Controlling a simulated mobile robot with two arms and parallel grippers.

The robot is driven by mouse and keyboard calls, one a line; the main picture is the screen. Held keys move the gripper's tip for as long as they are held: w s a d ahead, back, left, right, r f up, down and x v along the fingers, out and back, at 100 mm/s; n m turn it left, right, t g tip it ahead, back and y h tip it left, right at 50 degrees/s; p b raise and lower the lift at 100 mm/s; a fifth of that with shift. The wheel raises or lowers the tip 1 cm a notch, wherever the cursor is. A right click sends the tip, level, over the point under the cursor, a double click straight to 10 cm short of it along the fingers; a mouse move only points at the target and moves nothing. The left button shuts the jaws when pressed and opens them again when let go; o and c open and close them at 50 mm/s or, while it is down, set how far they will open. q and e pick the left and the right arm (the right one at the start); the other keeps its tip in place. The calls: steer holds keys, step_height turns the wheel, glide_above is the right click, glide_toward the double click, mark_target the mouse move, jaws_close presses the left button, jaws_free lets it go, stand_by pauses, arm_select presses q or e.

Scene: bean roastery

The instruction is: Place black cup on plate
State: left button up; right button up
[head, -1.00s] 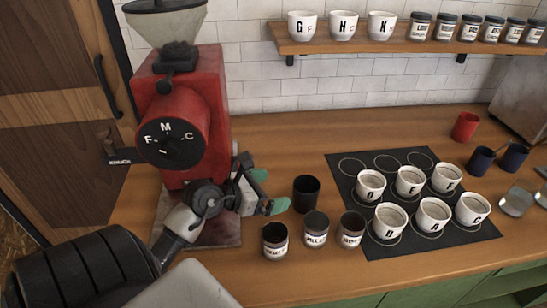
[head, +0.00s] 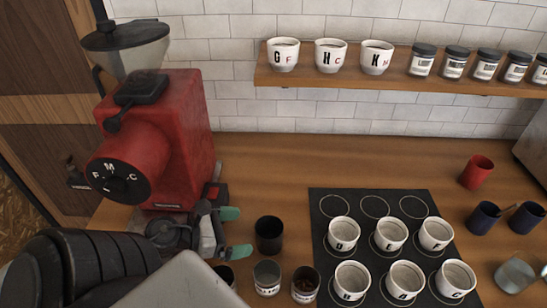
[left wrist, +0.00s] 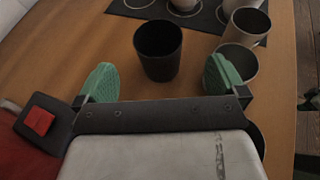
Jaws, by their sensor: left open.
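The black cup (head: 269,235) stands upright and empty on the wooden counter, right of the red grinder. My left gripper (head: 234,232) is open with green fingertips, just left of the cup and facing it. In the left wrist view the black cup (left wrist: 158,50) is just ahead of the open gripper (left wrist: 162,77), centred between the fingertips and apart from them. I cannot make out a separate plate with certainty; the grinder's base is partly hidden by my left arm. My right gripper is not in view.
The red grinder (head: 165,140) stands close behind my left arm. Small labelled canisters (head: 267,277) stand in front of the cup. A black mat (head: 322,262) with several white cups lies to the right. Red (head: 477,172) and dark blue (head: 484,218) cups stand farther right.

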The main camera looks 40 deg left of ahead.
mark_target(256, 228)
arm_select(q)
steer(key=p+x, duration=0.2)
steer(key=x, duration=0.3)
steer(key=shift+w+a+r, duration=0.1)
steer(key=p+x, duration=0.1)
steer(key=x, duration=0.2)
steer(key=shift+w+f, duration=0.35)
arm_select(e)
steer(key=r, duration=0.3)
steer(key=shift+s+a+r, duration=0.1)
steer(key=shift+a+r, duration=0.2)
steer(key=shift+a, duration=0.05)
arm_select(q)
steer(key=shift+s, duration=0.1)
